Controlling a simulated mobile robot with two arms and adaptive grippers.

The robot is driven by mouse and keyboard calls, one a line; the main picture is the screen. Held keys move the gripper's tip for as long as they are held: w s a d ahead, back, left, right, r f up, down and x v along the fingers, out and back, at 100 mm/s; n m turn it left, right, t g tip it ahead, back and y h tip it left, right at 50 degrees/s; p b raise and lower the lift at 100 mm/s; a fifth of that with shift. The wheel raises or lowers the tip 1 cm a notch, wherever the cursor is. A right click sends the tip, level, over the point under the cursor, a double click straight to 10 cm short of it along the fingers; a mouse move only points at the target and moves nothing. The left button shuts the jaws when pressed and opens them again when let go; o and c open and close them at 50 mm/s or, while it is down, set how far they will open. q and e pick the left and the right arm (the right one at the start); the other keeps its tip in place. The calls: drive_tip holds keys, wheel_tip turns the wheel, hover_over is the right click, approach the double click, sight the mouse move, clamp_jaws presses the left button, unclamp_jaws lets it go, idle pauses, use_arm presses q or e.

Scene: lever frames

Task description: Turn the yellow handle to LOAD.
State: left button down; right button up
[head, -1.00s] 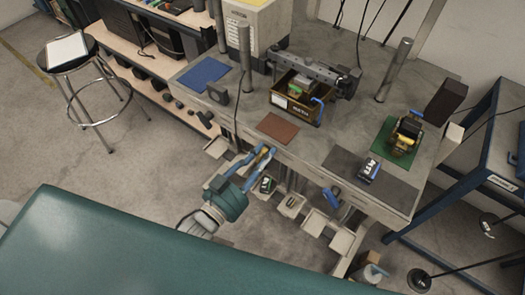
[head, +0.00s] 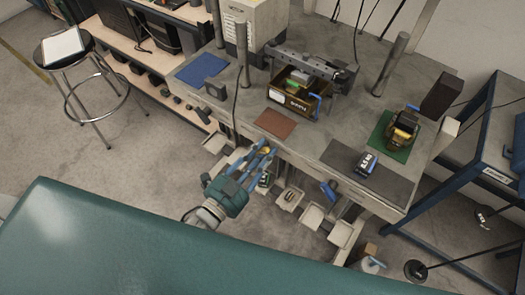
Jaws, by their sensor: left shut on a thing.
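My left gripper (head: 262,151), with blue fingers and a teal body, reaches in from the lower left to the front edge of the workbench. It is shut on a small yellow piece (head: 266,151), which I take to be the yellow handle; only a bit of it shows between the fingers. The rest of the handle and its mount are hidden by the fingers, and I cannot read a LOAD mark or tell the handle's angle. My right gripper is not in view.
The grey workbench (head: 328,128) carries a brown mat (head: 276,123), a box with a blue lever (head: 297,98), a black block (head: 366,162) and a yellow-black device (head: 403,128) on a green mat. Small trays (head: 312,215) and a blue handle (head: 329,190) are along its front.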

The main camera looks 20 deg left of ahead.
use_arm(q)
drive_tip(key=shift+w+r, duration=0.15)
drive_tip(key=shift+r, duration=0.3)
drive_tip(key=c, duration=1.6)
unclamp_jaws()
drive_tip(key=shift+o, duration=0.3)
drive_tip(key=shift+f, duration=0.15)
drive_tip(key=shift+f, duration=0.15)
drive_tip(key=v, duration=1.2)
